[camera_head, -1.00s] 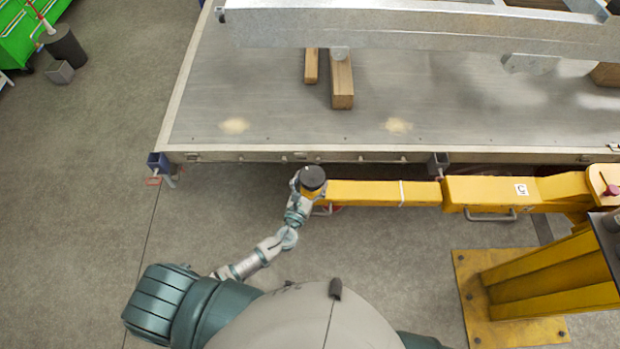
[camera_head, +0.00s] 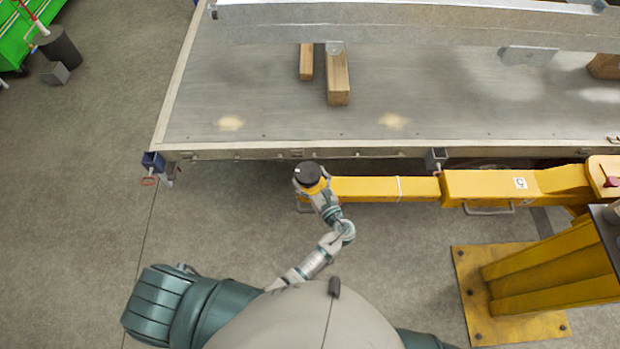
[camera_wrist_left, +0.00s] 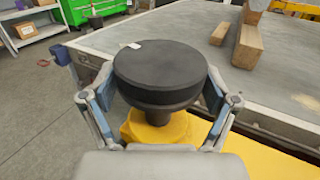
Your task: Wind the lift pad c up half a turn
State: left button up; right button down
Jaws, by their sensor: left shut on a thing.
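The lift pad (camera_head: 306,173) is a round black disc on a yellow collar at the left end of the yellow arm (camera_head: 385,190), which carries a white label with a letter (camera_head: 520,183). In the left wrist view the pad (camera_wrist_left: 160,70) fills the middle, its black stem going down into the yellow collar (camera_wrist_left: 158,130). A small white mark lies on its top near the far edge. My left gripper (camera_head: 312,184) is shut on the pad, with one finger on each side of the disc in the left wrist view (camera_wrist_left: 160,92). My right gripper is not in view.
The grey platform (camera_head: 270,125) lies just beyond the pad, with wooden blocks (camera_head: 338,80) and a metal beam (camera_head: 400,25) on it. A yellow post base (camera_head: 470,300) stands at right. Open floor (camera_head: 90,200) lies at left.

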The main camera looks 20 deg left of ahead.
pick_arm(q)
jog(key=shift+s+a+f+n+g+y, duration=0.15)
jog(key=shift+f+n+g+y, duration=0.2)
jog(key=shift+n+g+y, duration=0.2)
jog(key=shift+a+g, duration=0.1)
jog(key=shift+g, duration=0.15)
jog(key=o, duration=0.8)
jog(key=shift+o, duration=0.6)
jog(key=shift+w+a, duration=0.15)
jog(key=shift+w, duration=0.05)
notch_tip(320, 180, up, 9)
jog(key=shift+r, duration=0.5)
jog(key=shift+a, duration=0.1)
jog(key=shift+f, duration=0.1)
